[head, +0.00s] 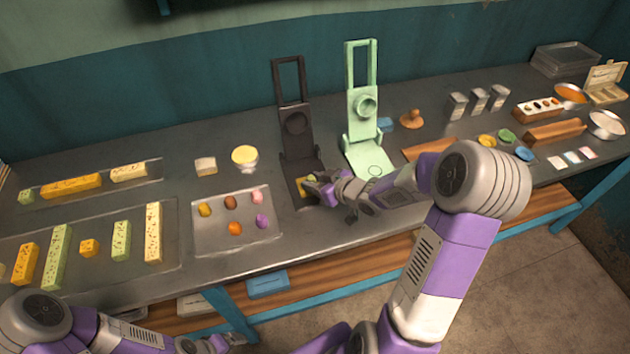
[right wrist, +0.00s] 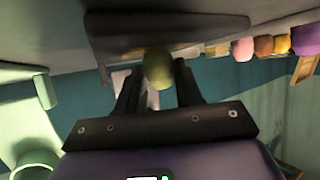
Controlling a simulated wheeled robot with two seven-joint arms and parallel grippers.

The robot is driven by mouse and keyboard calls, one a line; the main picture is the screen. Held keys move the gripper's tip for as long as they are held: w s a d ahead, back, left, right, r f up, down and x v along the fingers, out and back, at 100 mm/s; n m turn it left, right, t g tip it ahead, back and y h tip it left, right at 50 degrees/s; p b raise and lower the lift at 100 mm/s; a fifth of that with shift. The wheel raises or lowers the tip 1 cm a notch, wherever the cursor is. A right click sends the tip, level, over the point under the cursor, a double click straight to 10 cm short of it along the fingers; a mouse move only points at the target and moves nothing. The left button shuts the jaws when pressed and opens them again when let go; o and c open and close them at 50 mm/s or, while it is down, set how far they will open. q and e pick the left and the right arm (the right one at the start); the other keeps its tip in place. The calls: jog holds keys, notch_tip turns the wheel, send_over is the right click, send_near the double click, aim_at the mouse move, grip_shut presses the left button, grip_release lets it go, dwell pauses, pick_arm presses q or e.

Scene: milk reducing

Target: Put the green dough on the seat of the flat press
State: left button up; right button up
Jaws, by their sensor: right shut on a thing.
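The green dough (right wrist: 158,70) is a small olive-green lump between the fingers of my right gripper (right wrist: 158,85) in the right wrist view. In the head view that gripper (head: 312,184) is at the front of a dark press (head: 297,130), low over its base, where its seat is partly hidden. A dark surface is close to the dough in the wrist view; I cannot tell whether they touch. A pale green press (head: 362,110) stands to the right, its base marked with a circle. My left gripper (head: 222,343) is low at the bottom edge, away from the table; its jaws are unclear.
A metal tray (head: 204,243) left of the dark press holds several coloured dough lumps. Larger trays with coloured bars lie at the far left. A yellow-topped cup (head: 245,158) stands behind. Metal cups, bowls and boxes stand at the right. The pale green press is close to my right arm.

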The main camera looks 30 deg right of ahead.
jog(key=shift+f, duration=0.15)
dwell(0.7)
jog(key=o, duration=1.1)
jog(key=p+v, duration=0.3)
jog(key=v, duration=0.4)
jog(key=shift+s, duration=0.3)
